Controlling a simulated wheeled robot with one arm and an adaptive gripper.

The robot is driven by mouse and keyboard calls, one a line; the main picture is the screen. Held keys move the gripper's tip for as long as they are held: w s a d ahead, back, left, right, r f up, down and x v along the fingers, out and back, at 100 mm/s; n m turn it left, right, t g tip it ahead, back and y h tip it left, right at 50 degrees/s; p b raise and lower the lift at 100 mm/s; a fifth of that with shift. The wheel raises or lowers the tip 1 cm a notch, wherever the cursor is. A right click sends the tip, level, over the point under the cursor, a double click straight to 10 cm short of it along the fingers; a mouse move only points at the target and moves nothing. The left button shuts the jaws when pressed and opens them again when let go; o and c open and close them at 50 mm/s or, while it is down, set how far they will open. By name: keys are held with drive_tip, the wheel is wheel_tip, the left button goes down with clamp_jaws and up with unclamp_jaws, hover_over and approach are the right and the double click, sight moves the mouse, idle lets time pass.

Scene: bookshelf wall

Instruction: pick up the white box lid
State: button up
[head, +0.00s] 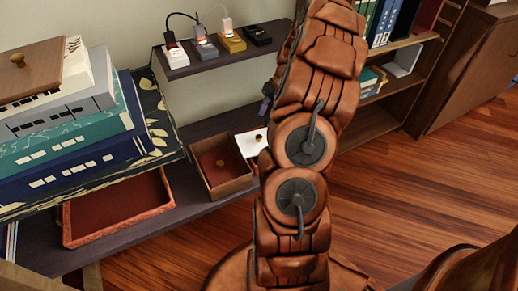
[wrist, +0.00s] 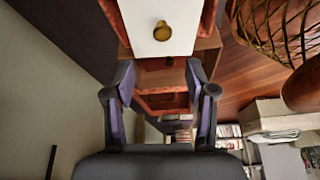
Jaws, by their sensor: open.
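A red tray (head: 118,209) sits further left on the shelf. Stacked books (head: 70,140) carry a brown knobbed lid (head: 30,70). An upper shelf (head: 225,51) with several small devices hangs above. A bookcase (head: 400,85) stands at right; the wooden floor (head: 410,180) is clear.

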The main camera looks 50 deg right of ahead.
sight(259, 136)
drive_tip(key=shift+d+f, duration=0.25)
drive_tip(key=shift+f, duration=0.55)
drive_tip(key=shift+s+b+x, duration=0.15)
drive_tip(key=shift+b+x, duration=0.3)
drive_tip(key=shift+x, duration=1.3)
drive_tip(key=shift+s+b+x, duration=0.15)
drive_tip(key=shift+b+x, duration=0.25)
drive_tip(key=shift+x, duration=1.3)
drive_tip(key=shift+a, duration=0.1)
clamp_jaws()
